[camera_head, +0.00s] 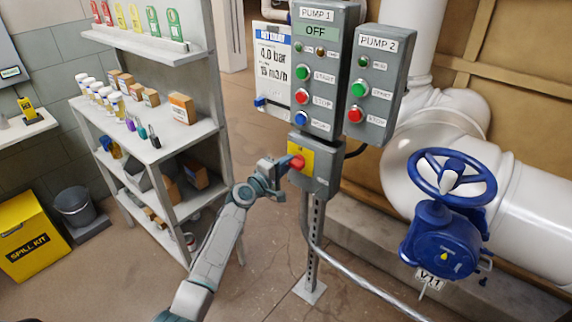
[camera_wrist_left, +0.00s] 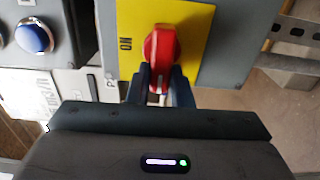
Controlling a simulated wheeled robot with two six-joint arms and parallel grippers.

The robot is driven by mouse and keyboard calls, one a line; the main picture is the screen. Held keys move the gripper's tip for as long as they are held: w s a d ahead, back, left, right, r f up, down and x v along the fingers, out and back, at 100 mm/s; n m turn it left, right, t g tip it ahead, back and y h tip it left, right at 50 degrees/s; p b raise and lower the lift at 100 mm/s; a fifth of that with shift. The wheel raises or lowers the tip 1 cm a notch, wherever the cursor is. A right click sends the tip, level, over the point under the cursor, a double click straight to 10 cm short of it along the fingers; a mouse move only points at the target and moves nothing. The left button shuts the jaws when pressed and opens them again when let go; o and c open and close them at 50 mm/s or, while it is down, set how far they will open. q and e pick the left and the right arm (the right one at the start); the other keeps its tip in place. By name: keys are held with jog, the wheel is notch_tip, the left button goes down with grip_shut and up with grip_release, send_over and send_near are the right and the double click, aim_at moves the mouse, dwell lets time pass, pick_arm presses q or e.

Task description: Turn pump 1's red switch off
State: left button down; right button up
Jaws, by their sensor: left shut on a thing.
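Pump 1's red switch (camera_head: 297,162) sits on a yellow plate (camera_head: 307,153) on the small grey box below the PUMP 1 panel (camera_head: 319,60). In the left wrist view the red switch (camera_wrist_left: 161,48) lies between the two dark fingers of my left gripper (camera_wrist_left: 160,82), which is shut on it. The word ON shows on the yellow plate (camera_wrist_left: 196,22) beside the switch. In the head view my left gripper (camera_head: 278,171) reaches the switch from the left. The PUMP 1 display reads OFF. My right gripper is not in view.
The PUMP 2 panel (camera_head: 376,80) hangs to the right of PUMP 1. A blue valve wheel (camera_head: 451,178) stands at the right by white pipes. A shelf (camera_head: 160,140) with bottles and boxes stands left. A metal post (camera_head: 314,240) carries the panels.

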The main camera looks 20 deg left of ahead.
pick_arm(q)
jog(key=shift+f, duration=0.1)
jog(key=c, duration=1.5)
grip_release()
jog(key=shift+o, duration=1)
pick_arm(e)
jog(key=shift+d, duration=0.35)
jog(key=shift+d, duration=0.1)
pick_arm(q)
jog(key=v, duration=1)
jog(key=shift+s+b, duration=0.35)
jog(key=shift+s, duration=0.05)
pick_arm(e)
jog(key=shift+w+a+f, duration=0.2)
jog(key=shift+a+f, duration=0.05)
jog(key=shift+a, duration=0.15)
pick_arm(q)
jog(key=shift+a, duration=0.2)
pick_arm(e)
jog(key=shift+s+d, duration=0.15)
